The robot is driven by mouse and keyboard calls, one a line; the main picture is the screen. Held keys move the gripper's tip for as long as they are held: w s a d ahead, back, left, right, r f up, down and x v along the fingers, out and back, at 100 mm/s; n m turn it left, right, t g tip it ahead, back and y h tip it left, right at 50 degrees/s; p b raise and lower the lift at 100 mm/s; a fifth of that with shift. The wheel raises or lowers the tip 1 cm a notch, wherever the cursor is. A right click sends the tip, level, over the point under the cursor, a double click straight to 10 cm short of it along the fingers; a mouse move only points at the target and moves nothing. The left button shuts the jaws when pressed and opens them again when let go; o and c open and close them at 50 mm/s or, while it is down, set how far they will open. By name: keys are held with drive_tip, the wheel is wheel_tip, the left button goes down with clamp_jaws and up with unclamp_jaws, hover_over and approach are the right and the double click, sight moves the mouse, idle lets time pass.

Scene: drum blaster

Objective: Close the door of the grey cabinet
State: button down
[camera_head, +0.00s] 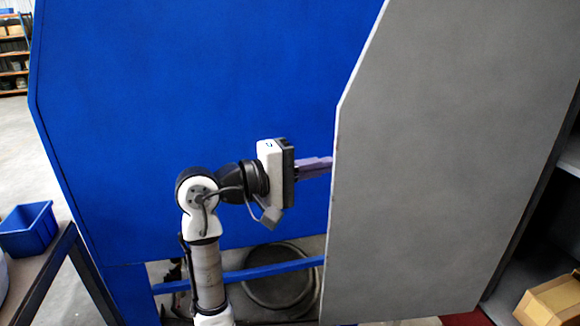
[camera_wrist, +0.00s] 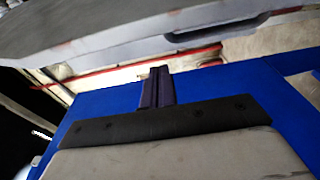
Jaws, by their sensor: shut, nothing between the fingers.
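The grey door (camera_head: 440,170) is a tall flat panel standing open at the right of the head view, in front of the blue cabinet body (camera_head: 150,110). In the wrist view the grey door (camera_wrist: 110,30) spans the top, with a lighter edge strip and a raised handle-like part. My gripper (camera_head: 318,167) is at the door's left edge, pointing right; its fingertips meet or pass behind that edge, and I cannot tell whether they touch. In the wrist view the purple fingers of my gripper (camera_wrist: 158,88) are together and empty.
A blue bin (camera_head: 27,228) sits on a bench at the left. A round dark object (camera_head: 278,285) lies behind a blue bar (camera_head: 270,270) under the cabinet. A cardboard box (camera_head: 552,300) is on a shelf at the lower right. Floor shows at far left.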

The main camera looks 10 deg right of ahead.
drive_tip(key=shift+s+a, duration=0.25)
drive_tip(key=shift+s, duration=0.75)
drive_tip(key=shift+s+a, duration=0.25)
drive_tip(key=shift+s, duration=0.7)
drive_tip(key=shift+s+p, duration=0.15)
drive_tip(key=shift+p, duration=0.2)
